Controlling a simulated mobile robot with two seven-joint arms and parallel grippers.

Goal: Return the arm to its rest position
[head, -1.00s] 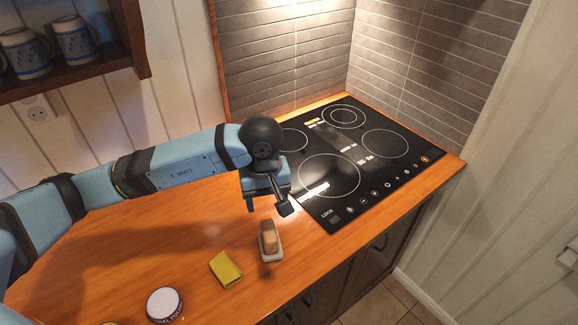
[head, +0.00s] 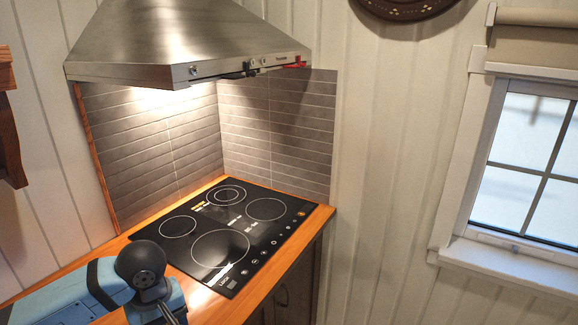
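My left arm comes in from the lower left with its blue links and black wrist joint. The base of my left gripper (head: 168,306) shows at the bottom edge, left of the cooktop. Its fingertips are cut off by the frame, so whether it is open or shut cannot be told. My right gripper is not in view.
A black cooktop (head: 222,236) is set in the orange wooden counter (head: 268,290), just right of my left wrist. A steel range hood (head: 185,45) hangs above it. A window (head: 525,165) is at the right. The cooktop is clear.

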